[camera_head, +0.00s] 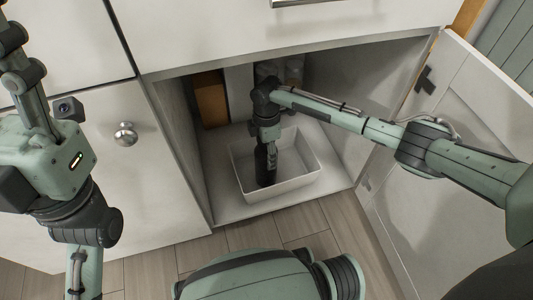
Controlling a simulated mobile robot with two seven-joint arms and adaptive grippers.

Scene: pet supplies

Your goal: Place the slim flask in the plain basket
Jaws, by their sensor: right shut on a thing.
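The plain basket (298,186) is a white, open rectangular bin on the floor of the open cabinet. My right gripper (266,141) points down over the basket's left half. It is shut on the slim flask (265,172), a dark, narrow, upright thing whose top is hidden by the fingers. The flask's lower part is inside the basket walls. I cannot tell whether its base touches the basket's bottom. My left arm is at the left edge of the view, and its gripper does not show.
A brown-orange box (210,98) and some pale, clear containers (293,70) stand at the back of the cabinet. The cabinet door (465,130) is open on the right. A closed door with a round knob (125,134) is on the left.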

